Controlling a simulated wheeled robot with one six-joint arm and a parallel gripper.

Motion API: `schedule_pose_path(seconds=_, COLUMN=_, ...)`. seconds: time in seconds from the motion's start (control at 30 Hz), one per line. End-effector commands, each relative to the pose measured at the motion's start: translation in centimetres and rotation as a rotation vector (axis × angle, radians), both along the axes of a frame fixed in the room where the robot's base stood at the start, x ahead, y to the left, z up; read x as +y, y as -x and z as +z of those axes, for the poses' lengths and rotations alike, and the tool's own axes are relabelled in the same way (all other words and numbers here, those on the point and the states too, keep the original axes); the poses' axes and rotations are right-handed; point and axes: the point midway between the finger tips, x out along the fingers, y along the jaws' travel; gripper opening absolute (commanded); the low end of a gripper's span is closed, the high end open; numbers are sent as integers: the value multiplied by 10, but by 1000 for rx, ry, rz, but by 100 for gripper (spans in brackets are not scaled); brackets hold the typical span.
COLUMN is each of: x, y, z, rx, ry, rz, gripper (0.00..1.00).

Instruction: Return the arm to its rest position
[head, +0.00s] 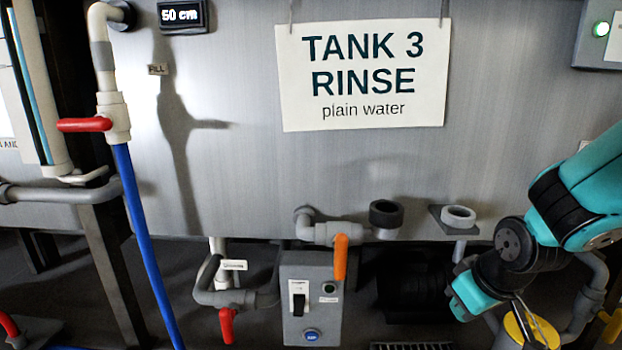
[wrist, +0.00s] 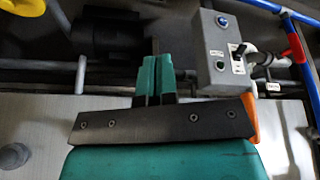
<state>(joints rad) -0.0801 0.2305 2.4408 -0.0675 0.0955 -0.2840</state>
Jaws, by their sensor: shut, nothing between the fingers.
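My gripper (wrist: 156,66) shows in the wrist view with its two teal fingers side by side and closed, nothing between them. My teal and black arm (head: 580,195) reaches in from the right in the head view, in front of the lower right of the tank wall (head: 230,60). It is bent, with its end low at the right. The fingers are hard to make out in the head view.
A grey control box (head: 312,300) with a switch and a blue button hangs below the tank; it also shows in the wrist view (wrist: 222,55). An orange handle (head: 340,257) is beside it. A red-handled valve (head: 85,125) and blue hose (head: 145,245) are at left.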

Motion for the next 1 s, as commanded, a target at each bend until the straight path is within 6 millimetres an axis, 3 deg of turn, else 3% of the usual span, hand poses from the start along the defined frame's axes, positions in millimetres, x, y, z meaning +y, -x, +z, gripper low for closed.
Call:
schedule_pose_path(seconds=0.1, x=-27, y=38, z=20, rx=78, ry=-11, rz=-198, gripper=0)
schedule_pose_path(seconds=0.23, x=-46, y=79, z=39, rx=157, ry=-21, rz=-394, gripper=0)
schedule_pose_path(seconds=0.3, x=-21, y=81, z=74, rx=170, ry=-58, rz=-308, gripper=0)
schedule_pose_path(seconds=0.47, x=23, y=101, z=134, rx=209, ry=-128, rz=-144, gripper=0)
schedule_pose_path(seconds=0.57, x=53, y=122, z=181, rx=237, ry=-168, rz=-15, gripper=0)
schedule_pose_path(seconds=0.73, x=99, y=177, z=278, rx=296, ry=-216, rz=276, gripper=0)
schedule_pose_path(seconds=0.77, x=104, y=188, z=294, rx=306, ry=-219, rz=326, gripper=0)
schedule_pose_path(seconds=1.0, x=101, y=182, z=381, rx=308, ry=-217, rz=295, gripper=0)
